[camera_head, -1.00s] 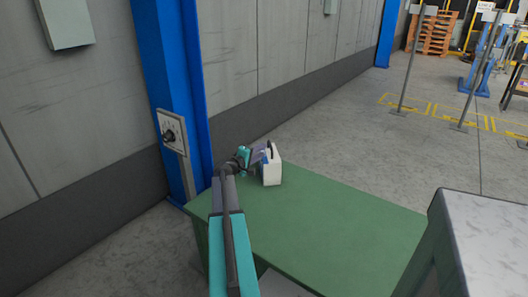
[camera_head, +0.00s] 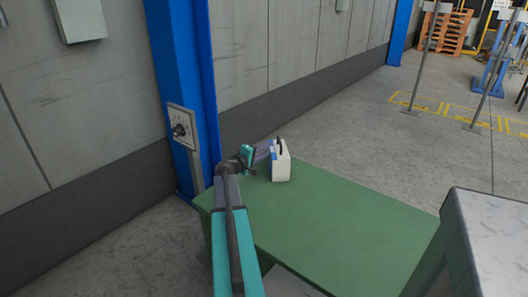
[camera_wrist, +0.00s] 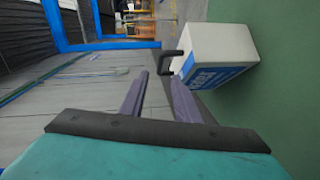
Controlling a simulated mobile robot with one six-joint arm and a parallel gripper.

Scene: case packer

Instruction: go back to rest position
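My gripper (camera_head: 262,152) is at the far left end of the green table, held a little above it in the head view. In the wrist view my gripper (camera_wrist: 158,95) has its two purple fingers apart, with nothing between them. A white case with a blue label and a dark handle (camera_head: 283,166) stands upright on the table just right of the fingers. In the wrist view the case (camera_wrist: 222,52) lies beyond the right finger, its handle near the fingertips. Whether finger and case touch, I cannot tell.
The green table (camera_head: 340,232) is otherwise bare. A blue column (camera_head: 185,95) with a dial box (camera_head: 183,128) stands close behind my arm, against the grey wall. A grey metal cabinet (camera_head: 490,225) is at the front right. Open floor lies beyond the table.

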